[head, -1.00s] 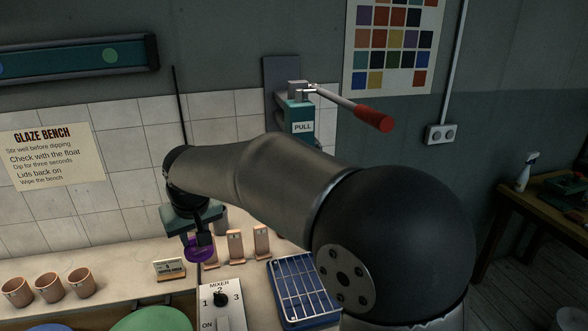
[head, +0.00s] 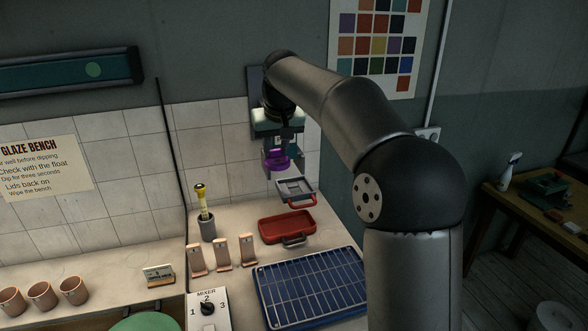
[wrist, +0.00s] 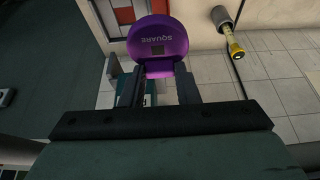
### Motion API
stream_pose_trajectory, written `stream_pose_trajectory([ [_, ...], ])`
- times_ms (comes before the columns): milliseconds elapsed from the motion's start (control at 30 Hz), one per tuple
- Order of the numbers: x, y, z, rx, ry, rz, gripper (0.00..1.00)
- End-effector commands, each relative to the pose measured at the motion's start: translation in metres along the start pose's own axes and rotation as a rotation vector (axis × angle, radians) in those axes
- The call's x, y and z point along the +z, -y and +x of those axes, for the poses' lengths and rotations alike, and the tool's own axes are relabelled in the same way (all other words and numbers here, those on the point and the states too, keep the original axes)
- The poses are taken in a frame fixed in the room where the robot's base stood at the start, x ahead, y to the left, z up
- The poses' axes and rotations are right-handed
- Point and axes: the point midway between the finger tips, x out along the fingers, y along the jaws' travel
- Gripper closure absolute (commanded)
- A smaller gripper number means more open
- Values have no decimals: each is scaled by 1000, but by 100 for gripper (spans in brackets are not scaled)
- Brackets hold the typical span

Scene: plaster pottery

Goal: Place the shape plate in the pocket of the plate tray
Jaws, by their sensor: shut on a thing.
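My gripper (head: 277,152) is shut on the purple shape plate (head: 278,162), a round disc. In the wrist view the shape plate (wrist: 170,42) reads "SQUARE" and has a small square mark or hole. The gripper's fingers (wrist: 160,76) grip its near edge. I cannot make out the pocket clearly.
A red tray (head: 270,229) lies on the bench below the grey one. A blue rack (head: 318,316), several clay pieces (head: 221,252), a grey cup with a yellow-topped tool (head: 208,229) and a mixer box (head: 208,312) stand around it.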

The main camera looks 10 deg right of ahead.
Motion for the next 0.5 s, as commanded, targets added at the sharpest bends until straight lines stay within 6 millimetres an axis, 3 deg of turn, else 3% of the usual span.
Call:
stream_pose_trajectory([
  [33,-4,-14,5,1,4,4,94],
  [200,-2,-34,40,0,3,1,94],
  [500,-1,-52,66,-1,2,-1,94],
])
